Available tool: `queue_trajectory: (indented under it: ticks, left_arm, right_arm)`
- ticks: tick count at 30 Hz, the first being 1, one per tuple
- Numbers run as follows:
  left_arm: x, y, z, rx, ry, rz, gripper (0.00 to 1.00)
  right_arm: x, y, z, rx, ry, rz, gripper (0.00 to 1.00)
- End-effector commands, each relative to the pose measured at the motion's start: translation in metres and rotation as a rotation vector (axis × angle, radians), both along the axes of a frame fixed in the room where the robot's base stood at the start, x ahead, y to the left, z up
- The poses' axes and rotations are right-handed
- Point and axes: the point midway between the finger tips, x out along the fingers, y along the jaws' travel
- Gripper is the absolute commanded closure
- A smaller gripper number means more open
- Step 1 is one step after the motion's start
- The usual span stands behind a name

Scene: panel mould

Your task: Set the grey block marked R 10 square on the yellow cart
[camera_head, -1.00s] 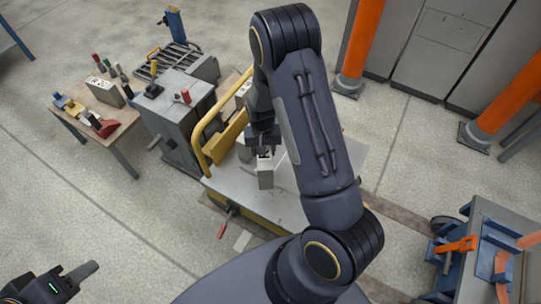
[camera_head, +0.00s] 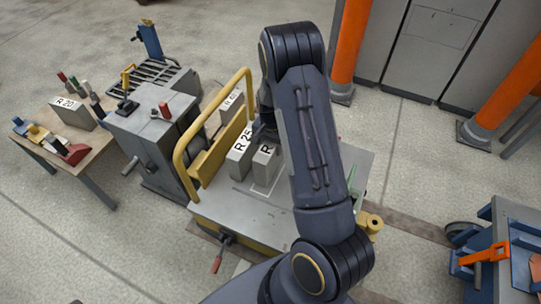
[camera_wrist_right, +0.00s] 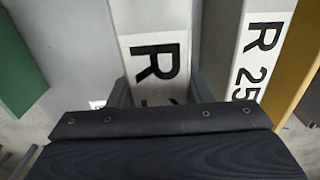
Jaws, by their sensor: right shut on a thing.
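A grey block with a white label reading R (camera_head: 264,168) is upright over the yellow cart's grey deck (camera_head: 225,208). Its number is mostly covered by my gripper. My right gripper (camera_head: 266,138) is shut on the upper end of this block. In the right wrist view the block (camera_wrist_right: 157,22) sits between the two fingers. I cannot tell whether its base touches the deck. The block marked R 25 (camera_head: 239,160) stands beside it on the left, apart by a narrow gap in the right wrist view (camera_wrist_right: 232,25). My left gripper is not in view.
The yellow rail (camera_head: 181,165) rises along the cart's left side. Another labelled grey block (camera_head: 228,117) stands behind R 25. A green part (camera_wrist_right: 15,65) is left of the held block. A table (camera_head: 97,142) at left bears a block marked R 20 (camera_head: 72,115).

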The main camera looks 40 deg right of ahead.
Motion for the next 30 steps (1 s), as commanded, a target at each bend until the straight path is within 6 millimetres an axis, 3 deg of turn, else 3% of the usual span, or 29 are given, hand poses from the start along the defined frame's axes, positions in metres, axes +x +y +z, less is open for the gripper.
queue_trajectory:
  ticks: [9, 20, 21, 26, 30]
  left_arm:
    - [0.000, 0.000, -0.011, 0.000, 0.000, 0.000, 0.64]
    - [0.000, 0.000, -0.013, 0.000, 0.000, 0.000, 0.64]
    - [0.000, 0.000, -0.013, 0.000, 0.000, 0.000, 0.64]
    - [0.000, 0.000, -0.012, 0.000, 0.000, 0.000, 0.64]
    - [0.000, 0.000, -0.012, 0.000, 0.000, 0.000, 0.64]
  right_arm:
    - [0.001, 0.000, -0.035, 0.000, -0.001, 0.003, 1.00]
    - [0.001, 0.000, -0.039, -0.001, -0.003, 0.002, 1.00]
    - [0.000, 0.000, -0.040, 0.000, -0.001, 0.002, 0.53]
    - [0.000, 0.000, -0.039, 0.000, -0.001, 0.002, 0.33]
    - [0.000, 0.000, -0.039, 0.000, -0.001, 0.002, 0.33]
